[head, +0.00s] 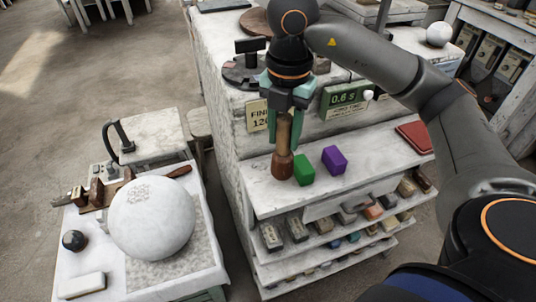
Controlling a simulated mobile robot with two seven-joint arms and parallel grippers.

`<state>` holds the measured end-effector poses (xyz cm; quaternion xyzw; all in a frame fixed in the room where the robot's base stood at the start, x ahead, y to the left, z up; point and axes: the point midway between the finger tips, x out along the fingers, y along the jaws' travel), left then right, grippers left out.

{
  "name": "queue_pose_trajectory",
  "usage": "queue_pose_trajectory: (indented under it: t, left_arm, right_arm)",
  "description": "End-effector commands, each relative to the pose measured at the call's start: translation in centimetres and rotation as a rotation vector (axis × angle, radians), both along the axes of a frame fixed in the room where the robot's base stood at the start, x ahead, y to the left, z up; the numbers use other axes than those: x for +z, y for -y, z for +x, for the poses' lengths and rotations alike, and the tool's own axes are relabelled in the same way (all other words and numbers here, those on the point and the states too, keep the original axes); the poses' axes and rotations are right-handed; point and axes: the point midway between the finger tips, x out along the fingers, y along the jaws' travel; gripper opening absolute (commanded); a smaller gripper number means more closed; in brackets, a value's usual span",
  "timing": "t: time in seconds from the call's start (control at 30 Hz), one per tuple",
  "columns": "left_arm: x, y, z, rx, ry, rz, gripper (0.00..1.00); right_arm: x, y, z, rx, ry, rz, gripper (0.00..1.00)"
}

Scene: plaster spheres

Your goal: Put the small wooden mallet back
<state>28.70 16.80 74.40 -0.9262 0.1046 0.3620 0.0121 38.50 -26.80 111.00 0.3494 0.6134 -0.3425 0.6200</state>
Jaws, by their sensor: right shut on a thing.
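My right gripper (284,132) points down over the white shelf (375,160) at the front of the plaster-covered bench. It is shut on the small wooden mallet (283,160), around its lighter upper part. The mallet is upright, with its darker brown end down at the shelf; I cannot tell whether it touches. A green block (304,170) is close to its right, and a purple block (334,159) is further right. My left gripper is not in view.
A large plaster sphere (152,218) sits on a stand at the left, near tools and a dark ball (74,240). A green display (345,95) is behind the shelf. A red flat object (415,137) lies at its right end. Lower shelves hold several small blocks.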

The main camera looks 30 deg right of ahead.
Motion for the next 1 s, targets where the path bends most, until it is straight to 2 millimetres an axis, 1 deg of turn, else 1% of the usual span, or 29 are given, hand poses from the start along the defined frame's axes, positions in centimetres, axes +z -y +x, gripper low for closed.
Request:
queue_pose_trajectory:
  t: [0.03,0.1,0.2,0.37,0.43,0.5,0.6,0.7,0.9,1.0]
  left_arm:
    - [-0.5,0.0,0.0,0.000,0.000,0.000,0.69]
    - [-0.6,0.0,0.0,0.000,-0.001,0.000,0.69]
    - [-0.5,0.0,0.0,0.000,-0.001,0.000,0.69]
    - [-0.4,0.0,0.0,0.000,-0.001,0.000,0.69]
    - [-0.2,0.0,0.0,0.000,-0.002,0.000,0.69]
    - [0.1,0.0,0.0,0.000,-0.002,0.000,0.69]
    - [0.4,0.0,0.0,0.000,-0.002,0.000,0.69]
    - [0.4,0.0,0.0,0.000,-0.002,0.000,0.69]
    - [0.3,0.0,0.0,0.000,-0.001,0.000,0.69]
    - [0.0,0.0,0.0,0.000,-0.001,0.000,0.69]
  right_arm:
    - [-1.5,-0.3,0.6,0.001,-0.008,0.002,0.00]
    - [-2.4,-0.5,1.6,0.000,-0.006,0.002,0.00]
    - [-3.2,-0.7,2.4,-0.001,-0.003,0.001,0.00]
    - [-4.1,-0.9,3.2,-0.001,-0.003,0.001,0.00]
    - [-4.9,-1.1,3.7,0.000,-0.004,0.000,0.00]
    - [-6.1,-1.0,3.6,-0.001,-0.006,-0.003,0.00]
    - [-7.2,-1.0,3.6,-0.001,-0.003,-0.002,0.00]
    - [-7.8,-1.0,3.6,0.000,-0.002,-0.001,0.00]
    - [-7.8,-1.0,3.6,0.000,0.001,-0.001,0.00]
    - [-8.1,-1.0,3.6,0.000,0.000,0.000,0.00]
